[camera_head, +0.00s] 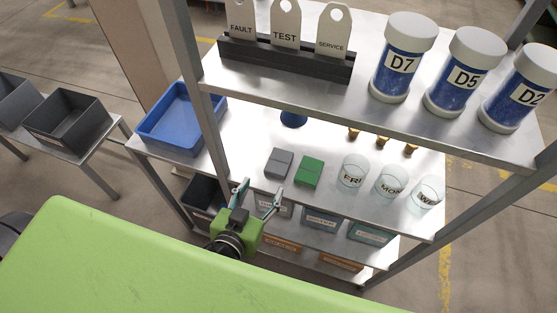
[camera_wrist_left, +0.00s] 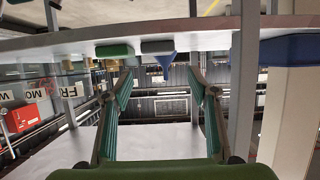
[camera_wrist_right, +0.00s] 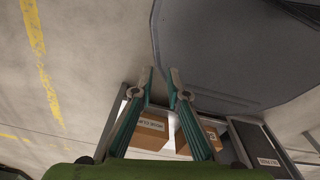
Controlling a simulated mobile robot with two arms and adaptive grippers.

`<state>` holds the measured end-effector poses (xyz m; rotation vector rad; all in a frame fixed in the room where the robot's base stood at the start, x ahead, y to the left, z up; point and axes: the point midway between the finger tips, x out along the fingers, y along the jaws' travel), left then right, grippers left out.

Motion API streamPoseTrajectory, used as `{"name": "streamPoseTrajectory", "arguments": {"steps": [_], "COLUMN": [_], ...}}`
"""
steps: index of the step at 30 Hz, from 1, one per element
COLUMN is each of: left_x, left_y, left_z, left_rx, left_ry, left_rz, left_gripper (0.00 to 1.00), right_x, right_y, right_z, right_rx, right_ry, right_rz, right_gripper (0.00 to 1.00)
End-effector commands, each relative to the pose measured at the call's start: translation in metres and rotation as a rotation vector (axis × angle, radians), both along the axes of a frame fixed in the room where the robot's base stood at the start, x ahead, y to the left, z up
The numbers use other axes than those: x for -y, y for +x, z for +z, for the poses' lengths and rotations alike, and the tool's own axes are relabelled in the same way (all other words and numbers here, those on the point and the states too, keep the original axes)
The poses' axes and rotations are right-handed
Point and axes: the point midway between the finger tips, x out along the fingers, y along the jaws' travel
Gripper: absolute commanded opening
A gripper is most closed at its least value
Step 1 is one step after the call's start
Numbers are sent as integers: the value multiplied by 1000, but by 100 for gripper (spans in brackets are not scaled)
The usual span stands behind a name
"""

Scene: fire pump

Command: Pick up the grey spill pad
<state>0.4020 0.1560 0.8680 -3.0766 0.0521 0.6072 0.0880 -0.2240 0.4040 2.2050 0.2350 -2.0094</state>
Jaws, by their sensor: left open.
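The grey spill pad (camera_head: 278,163) lies flat on the middle shelf, just left of a green pad (camera_head: 308,171). My left gripper (camera_head: 260,190) is open and empty at the shelf's front edge, in front of the grey pad and a little to its left. In the left wrist view the grey pad (camera_wrist_left: 158,47) shows beyond the open fingers (camera_wrist_left: 160,82), beside the green pad (camera_wrist_left: 114,50). My right gripper (camera_wrist_right: 160,73) shows only in the right wrist view. Its fingertips are a small gap apart with nothing between them.
Clear jars (camera_head: 352,171) stand right of the pads. A blue tray (camera_head: 181,117) is at the left. The upper shelf (camera_head: 300,87) holds tags and blue canisters (camera_head: 404,58) above the pads. A metal post (camera_head: 207,95) rises near my left gripper. Bins (camera_head: 322,217) sit below.

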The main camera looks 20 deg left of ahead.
Motion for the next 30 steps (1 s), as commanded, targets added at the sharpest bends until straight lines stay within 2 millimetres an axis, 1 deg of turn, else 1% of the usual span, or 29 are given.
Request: {"name": "streamPoseTrajectory", "arguments": {"steps": [1,3,9,12,19,25,30], "left_x": [0,1,2,2,3,5,6], "left_y": [9,21,51,61,72,98,113], "left_z": [-1,-5,-19,-23,-27,-29,-40], "left_rx": [3,2,1,0,-1,1,-2], "left_ry": [1,1,3,1,2,3,1], "left_rz": [-2,-2,-1,-2,-2,-2,0], "left_gripper": [53,53,53,53,53,53,53], "right_x": [2,4,13,14,14,14,13], "right_y": [0,0,0,0,1,1,1], "right_z": [4,7,13,14,19,32,33], "right_rx": [0,0,0,1,1,1,1], "right_ry": [-2,-5,-14,-17,-17,-16,-15], "right_rz": [0,1,-2,-4,-4,-3,-2], "right_gripper": [14,14,14,14,14,14,14]}}
